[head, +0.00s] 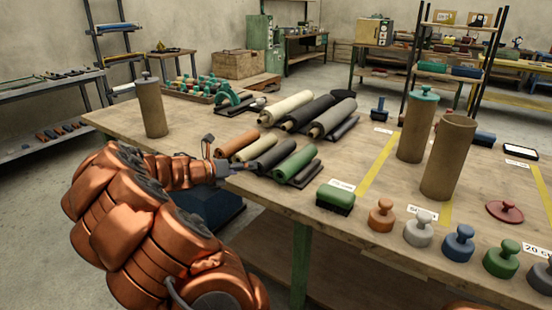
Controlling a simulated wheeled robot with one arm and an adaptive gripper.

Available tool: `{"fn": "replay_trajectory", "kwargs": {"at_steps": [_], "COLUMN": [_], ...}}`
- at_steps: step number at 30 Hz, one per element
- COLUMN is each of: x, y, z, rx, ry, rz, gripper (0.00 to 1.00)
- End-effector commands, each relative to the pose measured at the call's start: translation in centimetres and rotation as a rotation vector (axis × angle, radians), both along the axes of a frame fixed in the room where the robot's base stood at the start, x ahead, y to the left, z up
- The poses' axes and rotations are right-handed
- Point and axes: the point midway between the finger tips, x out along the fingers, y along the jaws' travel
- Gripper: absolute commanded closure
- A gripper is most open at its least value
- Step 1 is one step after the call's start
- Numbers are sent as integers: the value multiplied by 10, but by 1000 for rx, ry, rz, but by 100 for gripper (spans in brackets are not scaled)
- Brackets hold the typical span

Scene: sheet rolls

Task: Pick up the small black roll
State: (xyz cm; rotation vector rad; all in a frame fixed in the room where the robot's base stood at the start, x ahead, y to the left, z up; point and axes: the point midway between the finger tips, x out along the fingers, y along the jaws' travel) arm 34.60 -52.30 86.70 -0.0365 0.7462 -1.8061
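The small black roll (276,154) lies on the wooden table (378,192) near its front edge. My copper-coloured arm reaches in from the lower left. My gripper (236,168) is at the table's front edge, by the near end of the small black roll in the picture. I cannot tell whether it touches the roll. The fingers are small and dark here, and their opening does not show clearly.
Larger cream (287,107), black (311,112) and grey (333,118) rolls lie just behind. A tall brown cylinder (152,108) stands at the left, and two more stand at the right. Several knobbed weights line the front right. Bare tabletop lies right of the small rolls.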

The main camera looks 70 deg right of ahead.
Motion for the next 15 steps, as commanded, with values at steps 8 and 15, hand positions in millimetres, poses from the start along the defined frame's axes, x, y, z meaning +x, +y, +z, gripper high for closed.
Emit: {"fn": "replay_trajectory", "kwargs": {"at_steps": [8,15], "x": [-11,-22], "y": [-17,-40], "z": [-9,-20], "rx": [-1,-1], "ry": [-2,-5], "rz": [-4,-2], "gripper": [11,11]}}
